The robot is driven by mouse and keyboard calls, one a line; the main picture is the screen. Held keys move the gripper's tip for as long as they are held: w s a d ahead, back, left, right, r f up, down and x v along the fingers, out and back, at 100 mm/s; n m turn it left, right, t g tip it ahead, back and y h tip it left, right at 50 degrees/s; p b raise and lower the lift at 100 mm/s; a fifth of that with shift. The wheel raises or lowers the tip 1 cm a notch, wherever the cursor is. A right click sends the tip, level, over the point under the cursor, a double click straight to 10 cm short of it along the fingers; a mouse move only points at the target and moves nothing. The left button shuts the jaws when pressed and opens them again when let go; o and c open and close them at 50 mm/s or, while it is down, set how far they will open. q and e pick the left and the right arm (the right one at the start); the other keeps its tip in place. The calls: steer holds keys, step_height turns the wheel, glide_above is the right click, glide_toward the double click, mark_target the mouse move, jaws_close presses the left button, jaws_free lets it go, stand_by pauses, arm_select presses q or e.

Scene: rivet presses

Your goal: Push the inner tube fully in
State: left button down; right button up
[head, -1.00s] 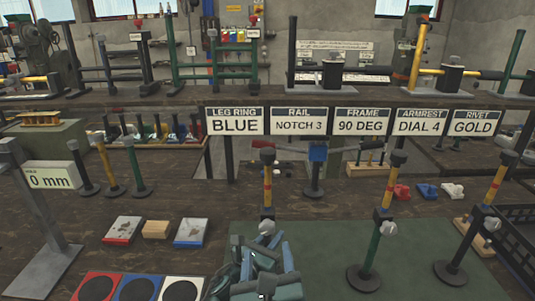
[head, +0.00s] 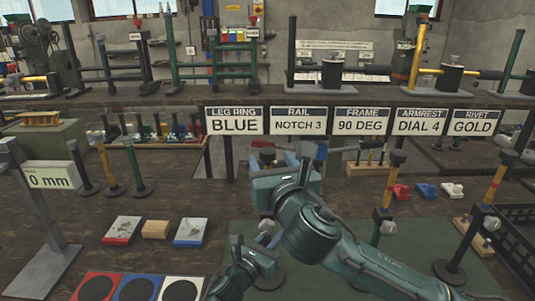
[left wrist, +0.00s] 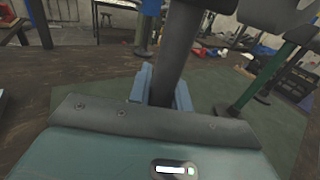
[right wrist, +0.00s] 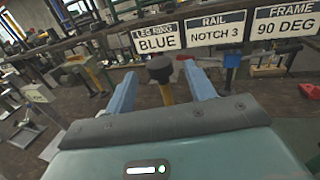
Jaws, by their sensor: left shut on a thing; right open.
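A leg with a dark outer tube (left wrist: 174,55) stands upright between the fingers of my left gripper (left wrist: 163,82), which is shut on it. In the head view my left gripper (head: 252,262) is low, near the green mat. The leg's yellow inner tube (right wrist: 167,95) has a black cap (right wrist: 159,67) on top. My right gripper (right wrist: 160,74) is open, with its blue fingers on either side of the cap. Whether they touch it I cannot tell. In the head view my right gripper and forearm hide most of the leg.
Two more upright legs, one with a green outer tube (head: 376,232), stand to the right on the green mat (head: 400,250). A gauge sign (head: 50,175) reads 0 mm at left. Small trays and coloured pads lie at front left. Signs (head: 299,121) line the back shelf.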

mark_target(269, 159)
steer(key=shift+x, duration=1.85)
steer(key=shift+c, duration=0.3)
jaws_close()
